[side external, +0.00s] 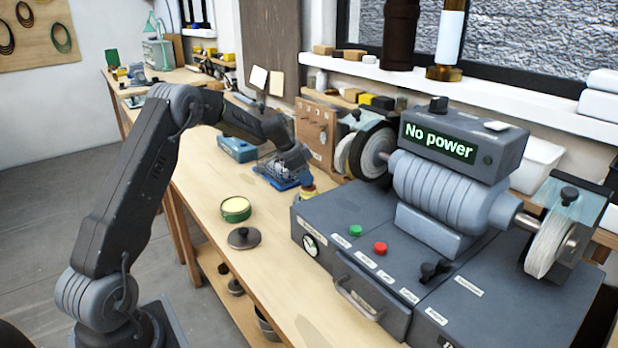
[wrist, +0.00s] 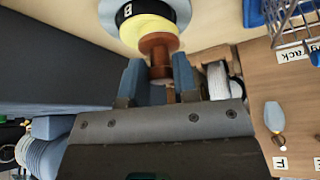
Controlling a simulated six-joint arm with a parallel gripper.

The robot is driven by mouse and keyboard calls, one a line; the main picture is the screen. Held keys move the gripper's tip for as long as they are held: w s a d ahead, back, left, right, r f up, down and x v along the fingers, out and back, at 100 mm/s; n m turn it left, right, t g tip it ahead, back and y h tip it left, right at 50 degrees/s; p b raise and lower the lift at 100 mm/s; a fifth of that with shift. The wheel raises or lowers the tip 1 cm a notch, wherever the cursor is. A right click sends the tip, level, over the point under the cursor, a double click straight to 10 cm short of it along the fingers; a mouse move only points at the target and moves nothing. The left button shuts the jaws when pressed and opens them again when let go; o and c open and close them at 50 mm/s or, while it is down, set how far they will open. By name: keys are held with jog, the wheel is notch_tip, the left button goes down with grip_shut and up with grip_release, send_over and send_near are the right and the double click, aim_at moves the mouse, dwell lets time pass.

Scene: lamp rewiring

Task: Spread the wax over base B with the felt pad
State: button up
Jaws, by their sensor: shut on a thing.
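My gripper (wrist: 158,62) is shut on the reddish-brown handle (wrist: 157,42) of the felt pad, whose yellow part (wrist: 138,36) shows beyond it. In the wrist view, base B (wrist: 178,10) is a grey-blue disc with a black "B" tag, right under the pad and partly cut off by the top edge. Whether the pad touches it is hard to tell. In the side view my gripper (side external: 306,176) points down beside the grey machine, with the pad small below it.
The big grey machine (side external: 450,255) with a "No power" display stands close to the right of my gripper. A blue wire rack (wrist: 290,22) is beside base B, and a pegboard (side external: 315,132) stands behind. The bench front (side external: 285,300) is largely clear.

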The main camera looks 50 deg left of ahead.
notch_tip(320, 180, up, 8)
jog(key=shift+s, duration=0.15)
dwell(0.7)
jog(key=shift+s+r, duration=0.1)
jog(key=shift+r, duration=0.05)
jog(key=s+r, duration=0.4)
jog(key=s, duration=0.1)
jog(key=shift+s+r, duration=0.35)
jog(key=shift+s, duration=0.05)
dwell(0.6)
